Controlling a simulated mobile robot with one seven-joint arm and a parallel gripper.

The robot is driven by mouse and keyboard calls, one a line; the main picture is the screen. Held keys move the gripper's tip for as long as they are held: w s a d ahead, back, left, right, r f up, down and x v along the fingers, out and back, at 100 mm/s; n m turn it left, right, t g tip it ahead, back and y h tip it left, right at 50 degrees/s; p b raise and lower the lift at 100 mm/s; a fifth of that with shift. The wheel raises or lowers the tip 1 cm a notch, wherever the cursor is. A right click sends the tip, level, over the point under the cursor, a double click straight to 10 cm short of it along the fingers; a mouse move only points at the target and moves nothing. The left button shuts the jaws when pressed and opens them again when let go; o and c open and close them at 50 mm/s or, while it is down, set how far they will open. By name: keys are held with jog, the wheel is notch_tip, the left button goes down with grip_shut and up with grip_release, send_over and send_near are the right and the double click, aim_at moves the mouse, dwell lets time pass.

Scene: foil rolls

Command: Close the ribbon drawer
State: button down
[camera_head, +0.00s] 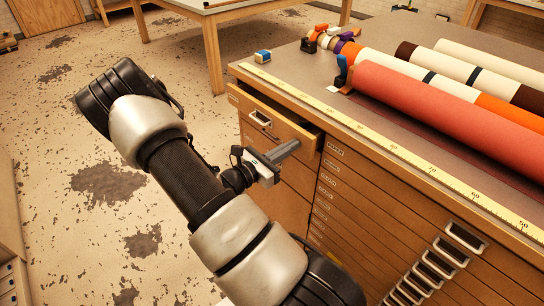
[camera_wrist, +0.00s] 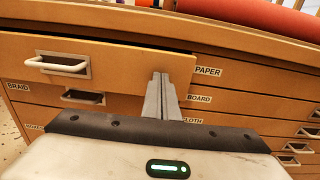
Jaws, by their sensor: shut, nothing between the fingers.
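The top left drawer (camera_head: 270,120) of the wooden cabinet is pulled partly out. Its front (camera_wrist: 120,72) also shows in the wrist view, with a pale handle (camera_wrist: 58,65) at its left. No ribbon label is readable on it. My gripper (camera_head: 291,148) is shut and empty, in front of the right part of the drawer front. Its fingers (camera_wrist: 161,85) point at the drawer front near its right end. I cannot tell whether the fingertips touch it.
Closed drawers below and to the right bear labels such as BRAID (camera_wrist: 18,86) and PAPER (camera_wrist: 207,71). A yellow ruler (camera_head: 400,152) runs along the cabinet top's edge. Several rolls, including a red one (camera_head: 440,115), lie on top. Floor to the left is open.

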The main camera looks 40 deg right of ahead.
aim_at(302, 139)
jog(key=d, duration=0.5)
jog(key=shift+w, duration=0.1)
jog(key=shift+d+r, duration=0.1)
jog(key=shift+d, duration=0.2)
jog(key=shift+r, duration=0.1)
jog(key=shift+a, duration=0.25)
jog(key=a+p, duration=0.2)
jog(key=a, duration=1.2)
jog(key=shift+s+f, duration=0.2)
jog(key=shift+s, duration=0.05)
